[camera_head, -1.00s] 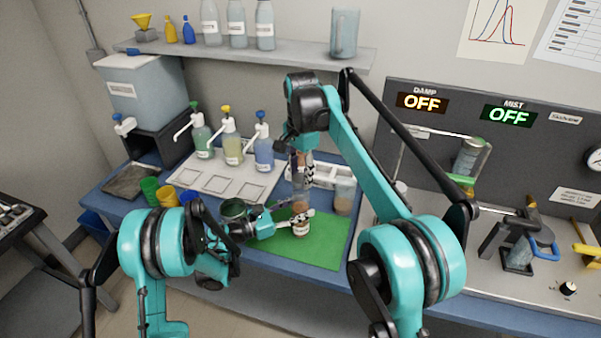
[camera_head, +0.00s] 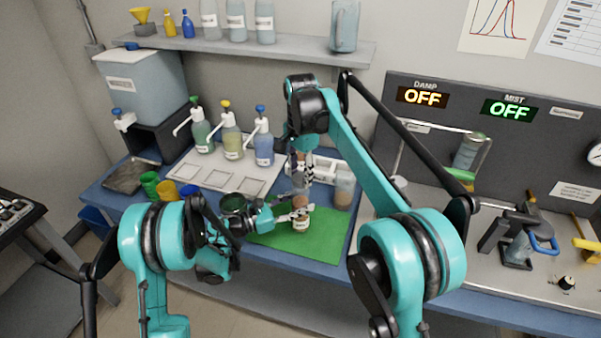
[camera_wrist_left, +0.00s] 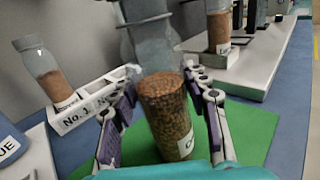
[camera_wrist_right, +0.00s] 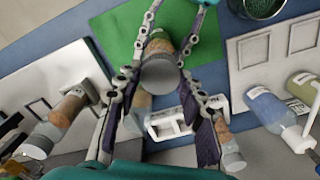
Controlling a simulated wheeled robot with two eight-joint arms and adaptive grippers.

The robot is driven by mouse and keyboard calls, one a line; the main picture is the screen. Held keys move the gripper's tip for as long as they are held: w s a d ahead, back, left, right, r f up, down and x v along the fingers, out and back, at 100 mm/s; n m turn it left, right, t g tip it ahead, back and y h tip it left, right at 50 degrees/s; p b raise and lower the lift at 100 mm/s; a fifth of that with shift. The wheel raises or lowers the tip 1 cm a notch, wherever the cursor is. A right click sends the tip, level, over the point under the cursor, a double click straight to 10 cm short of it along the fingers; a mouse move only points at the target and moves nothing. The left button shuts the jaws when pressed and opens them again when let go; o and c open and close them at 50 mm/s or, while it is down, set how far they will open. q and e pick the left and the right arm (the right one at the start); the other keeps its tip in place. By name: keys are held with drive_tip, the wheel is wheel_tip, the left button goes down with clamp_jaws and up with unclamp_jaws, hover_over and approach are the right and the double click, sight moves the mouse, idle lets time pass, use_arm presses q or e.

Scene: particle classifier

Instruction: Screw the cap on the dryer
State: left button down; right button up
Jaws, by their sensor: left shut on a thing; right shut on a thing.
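The dryer (camera_wrist_left: 165,110) is a clear cylinder of brown beads with a white label. It stands upright on the green mat (camera_head: 335,225); its bead-filled body also shows in the head view (camera_head: 301,224). My left gripper (camera_head: 298,214) is shut on the dryer, one finger on each side. A grey, translucent top piece, apparently the cap (camera_wrist_right: 160,72), is in line with the dryer's top. My right gripper (camera_wrist_right: 177,15) points down from above, shut on this piece. I cannot tell whether the cap's thread is engaged.
A white rack (camera_wrist_left: 75,118) with bead-filled bottles stands behind the dryer. Pump bottles (camera_head: 232,140) stand on a white tray at left. A dark green cup (camera_head: 232,204) is near my left gripper. The mat's right part is clear.

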drive_tip(key=shift+f, duration=0.55)
idle(0.4)
drive_tip(key=m, duration=0.3)
drive_tip(key=shift+m, duration=0.3)
drive_tip(key=m, duration=0.4)
drive_tip(key=shift+m, duration=0.4)
drive_tip(key=m, duration=0.4)
drive_tip(key=shift+m, duration=0.3)
drive_tip(key=m, duration=0.6)
drive_tip(key=shift+m, duration=0.3)
drive_tip(key=o, duration=0.7)
